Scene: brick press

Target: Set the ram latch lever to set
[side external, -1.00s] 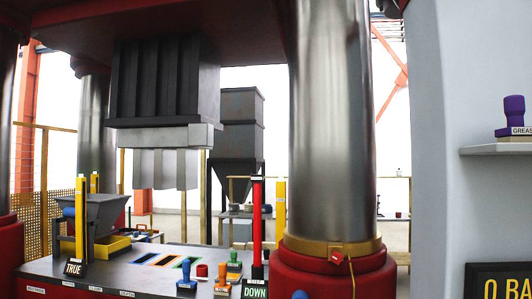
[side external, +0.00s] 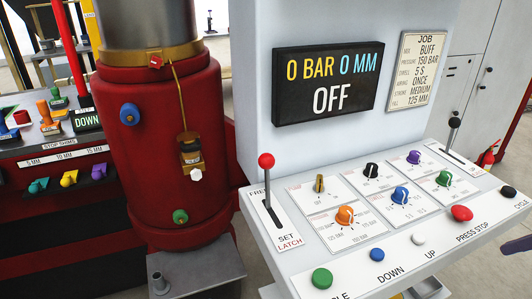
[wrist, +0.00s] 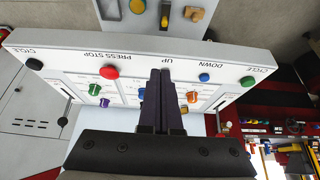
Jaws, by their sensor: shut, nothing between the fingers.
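The ram latch lever (side external: 266,185) has a red ball knob and a thin stem. It stands in a slot on a white plate at the left end of the control panel in the side external view. The plate reads FREE at the far end and SET LATCH at the near end. The stem comes out nearer the FREE end. The fingers hide part of the panel's middle.
The panel carries several knobs, including an orange one (side external: 344,215), and a red press stop button (side external: 461,213). A black-knobbed lever (side external: 454,130) stands at the right. A display (side external: 325,83) reads 0 BAR 0 MM OFF. A red column base (side external: 165,150) stands left of the panel.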

